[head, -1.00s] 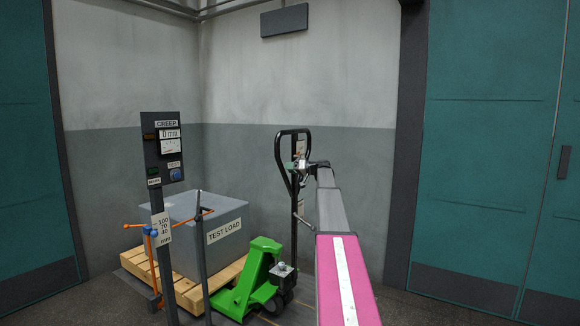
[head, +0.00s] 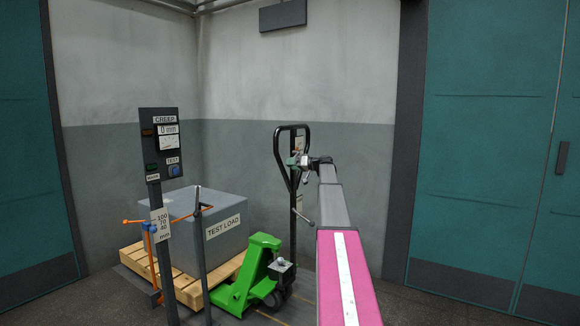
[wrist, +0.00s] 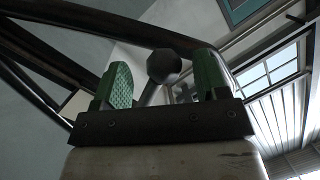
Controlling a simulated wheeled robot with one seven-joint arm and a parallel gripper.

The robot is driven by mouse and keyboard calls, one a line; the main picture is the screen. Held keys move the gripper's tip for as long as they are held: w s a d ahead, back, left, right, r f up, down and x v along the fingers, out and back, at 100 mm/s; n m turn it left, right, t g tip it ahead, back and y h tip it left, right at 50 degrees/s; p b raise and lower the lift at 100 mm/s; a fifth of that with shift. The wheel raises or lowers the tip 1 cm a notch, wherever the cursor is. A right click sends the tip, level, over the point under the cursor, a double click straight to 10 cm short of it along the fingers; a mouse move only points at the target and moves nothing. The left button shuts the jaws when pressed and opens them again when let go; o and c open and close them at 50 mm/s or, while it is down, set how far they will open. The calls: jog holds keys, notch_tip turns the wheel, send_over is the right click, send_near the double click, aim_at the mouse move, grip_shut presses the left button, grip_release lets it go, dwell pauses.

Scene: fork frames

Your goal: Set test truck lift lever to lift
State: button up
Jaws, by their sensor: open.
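The green test truck (head: 251,278) stands with its forks toward a wooden pallet, its dark handle loop (head: 279,145) rising upright from the drive end. My gripper (head: 299,161) is at the handle loop, at the end of my arm. In the wrist view my gripper (wrist: 161,82) is open, with two green finger pads apart. A dark rounded knob (wrist: 163,65) on a short grey stem, apparently the lift lever, shows between the pads. I cannot tell whether either pad touches it. The lever's setting is not readable in either view.
A grey box marked TEST LOAD (head: 212,245) sits on the pallet (head: 190,293). A gauge post (head: 160,150) reading 0 mm and an orange rail (head: 147,255) stand at left. Walls are close behind; teal doors (head: 495,130) stand at right.

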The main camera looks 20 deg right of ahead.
jog(key=v, duration=0.9)
jog(key=shift+d, duration=0.1)
jog(key=s+a+f+m+g+h, duration=0.1)
jog(key=s+a+f+g+h, duration=0.1)
jog(key=s+a+f, duration=0.6)
jog(key=s+a+f+m+g+h, duration=0.1)
jog(key=s+a+f+g, duration=0.15)
jog(key=a+f, duration=0.85)
jog(key=s+a+f+m+g+h, duration=0.1)
jog(key=s+a+f+g+h, duration=0.1)
jog(key=s+a+f, duration=0.7)
jog(key=s+a+f+g+h, duration=0.1)
jog(key=s+a+f+h, duration=0.1)
jog(key=s+f, duration=0.4)
jog(key=s+a+f+g+h, duration=0.2)
jog(key=s+f, duration=0.4)
jog(key=s, duration=0.6)
jog(key=s+a+f+g+h, duration=0.2)
jog(key=s+a+f, duration=0.4)
jog(key=s, duration=0.3)
jog(key=shift+m+h, duration=0.3)
jog(key=shift+h, duration=0.5)
